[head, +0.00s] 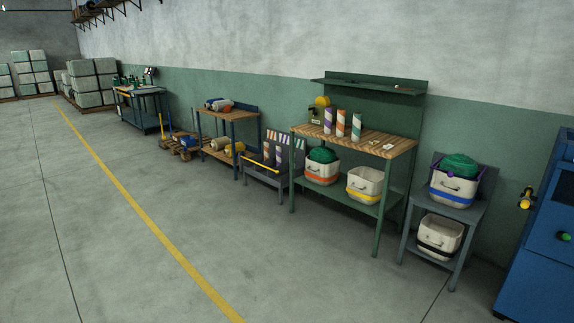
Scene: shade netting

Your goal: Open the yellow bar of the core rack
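The core rack (265,183) is a low dark grey stand against the wall, between two wooden-topped benches. Several striped cores (280,152) stand in it, white with orange or purple stripes. The yellow bar (262,166) shows as a thin, slanting yellow line across the rack's front, in front of the cores. It is small at this distance, and I cannot tell how its ends are fixed. Neither of my grippers is in view.
A green bench (398,145) with striped rolls and bins stands right of the rack. Left is a bench (237,116) with rolls, then a pallet (182,150). A grey stand (468,212) and blue cabinet (540,245) are at right. The floor in front is clear.

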